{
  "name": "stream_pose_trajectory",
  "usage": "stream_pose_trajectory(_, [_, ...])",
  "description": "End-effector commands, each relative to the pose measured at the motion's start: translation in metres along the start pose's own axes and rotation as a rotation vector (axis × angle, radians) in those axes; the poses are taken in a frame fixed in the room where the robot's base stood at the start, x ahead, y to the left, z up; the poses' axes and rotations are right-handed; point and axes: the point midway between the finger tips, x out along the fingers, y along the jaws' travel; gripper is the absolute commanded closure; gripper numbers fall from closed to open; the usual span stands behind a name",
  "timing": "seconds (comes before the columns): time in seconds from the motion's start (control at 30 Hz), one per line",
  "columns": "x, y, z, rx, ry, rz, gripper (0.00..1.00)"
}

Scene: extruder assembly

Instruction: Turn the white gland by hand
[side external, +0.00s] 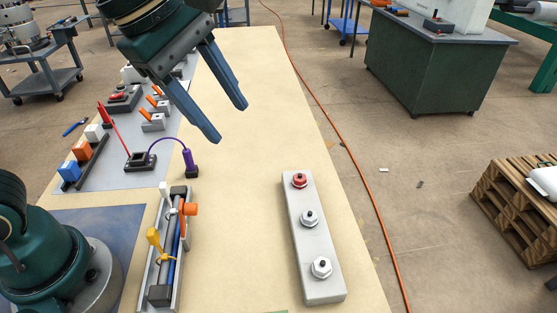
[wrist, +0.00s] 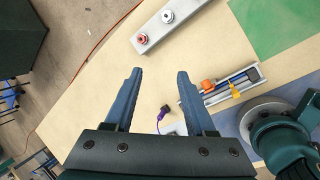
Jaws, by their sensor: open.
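A long light-grey block (side external: 316,242) lies on the table and carries three fittings in a row. The far one is a red gland (side external: 300,181). The middle one (side external: 310,218) and the near one (side external: 321,267) are both whitish with dark centres; I cannot tell which is the white gland. The wrist view shows the red gland (wrist: 142,38) and one white fitting (wrist: 167,16) near the top; the third is out of frame. My gripper (side external: 228,120) is open and empty, above the table and up and left of the block. Its fingers (wrist: 159,75) are spread in the wrist view.
A metal tray (side external: 151,276) with a dark rod, orange knob and yellow handle stands left of the block. A purple tool (side external: 191,168) with a curved cable stands behind it. Small parts crowd the grey mat (side external: 120,178). Bare table lies around the block.

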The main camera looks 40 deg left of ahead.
Motion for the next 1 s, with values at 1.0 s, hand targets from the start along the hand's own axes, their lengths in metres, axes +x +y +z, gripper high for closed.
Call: stream_pose_trajectory(1.0, [0.143,-0.047,0.127,-0.245,0.065,-0.338,0.45])
